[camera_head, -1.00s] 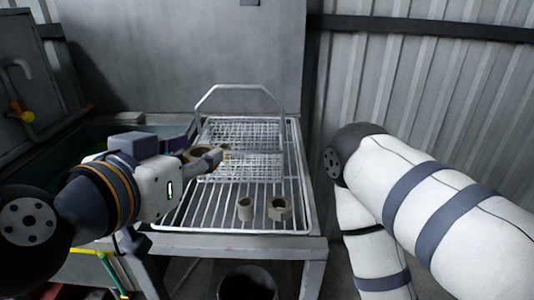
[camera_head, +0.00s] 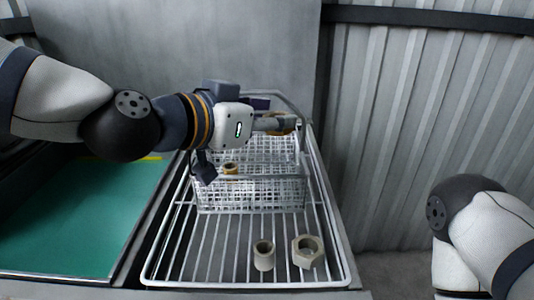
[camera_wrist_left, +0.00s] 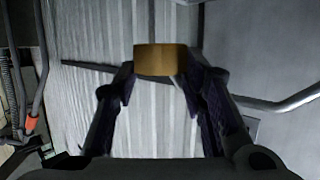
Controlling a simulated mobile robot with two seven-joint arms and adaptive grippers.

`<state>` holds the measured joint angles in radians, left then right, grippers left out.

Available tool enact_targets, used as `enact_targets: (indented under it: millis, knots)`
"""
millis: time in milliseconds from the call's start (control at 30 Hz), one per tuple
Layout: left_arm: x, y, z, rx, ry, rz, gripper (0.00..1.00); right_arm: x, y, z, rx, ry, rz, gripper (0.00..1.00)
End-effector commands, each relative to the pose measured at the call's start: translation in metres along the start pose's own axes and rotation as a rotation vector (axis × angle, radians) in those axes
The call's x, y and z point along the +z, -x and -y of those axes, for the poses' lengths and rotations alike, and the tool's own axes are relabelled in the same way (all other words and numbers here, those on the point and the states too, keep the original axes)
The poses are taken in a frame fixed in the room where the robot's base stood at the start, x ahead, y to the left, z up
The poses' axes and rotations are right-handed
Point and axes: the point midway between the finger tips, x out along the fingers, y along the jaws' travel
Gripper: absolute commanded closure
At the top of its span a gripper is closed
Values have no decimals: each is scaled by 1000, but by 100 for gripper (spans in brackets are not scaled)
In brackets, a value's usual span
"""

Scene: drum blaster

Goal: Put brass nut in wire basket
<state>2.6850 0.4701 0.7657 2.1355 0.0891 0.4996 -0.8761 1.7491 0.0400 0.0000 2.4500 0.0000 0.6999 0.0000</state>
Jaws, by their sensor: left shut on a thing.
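My left gripper (camera_head: 275,121) is over the back part of the wire basket (camera_head: 250,194). It is shut on the brass nut (camera_head: 286,129), which is partly hidden by the fingers in the head view. In the left wrist view the brass nut (camera_wrist_left: 161,60) shows as a brownish-gold block between the tips of the left gripper (camera_wrist_left: 160,78). The basket is a white mesh with a raised handle and stands on the rack. A small brass-coloured piece (camera_head: 230,168) shows inside the basket. My right gripper is out of the picture; only part of that arm shows.
A grey hex nut (camera_head: 307,252) and a grey cylindrical bushing (camera_head: 264,255) stand on the wire rack (camera_head: 205,255) in front of the basket. A green-bottomed basin (camera_head: 75,215) lies to the left. A grey panel rises behind, and a corrugated wall is at right.

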Motion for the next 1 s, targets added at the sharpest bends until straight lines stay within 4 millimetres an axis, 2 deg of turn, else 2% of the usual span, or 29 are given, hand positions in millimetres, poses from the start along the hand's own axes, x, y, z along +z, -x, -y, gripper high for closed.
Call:
enact_targets:
  millis: [33,200,367,533,767,1000]
  knots:
    - [17,-12,6,4,11,11,98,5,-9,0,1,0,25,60]
    - [34,-32,21,2,5,5,98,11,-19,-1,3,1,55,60]
    - [41,-42,29,2,2,0,98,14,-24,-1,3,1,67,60]
    - [72,-54,31,4,4,5,98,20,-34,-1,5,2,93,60]
    - [69,-53,31,1,-5,-5,98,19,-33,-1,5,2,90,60]
    - [77,-55,31,1,-4,-3,98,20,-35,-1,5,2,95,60]
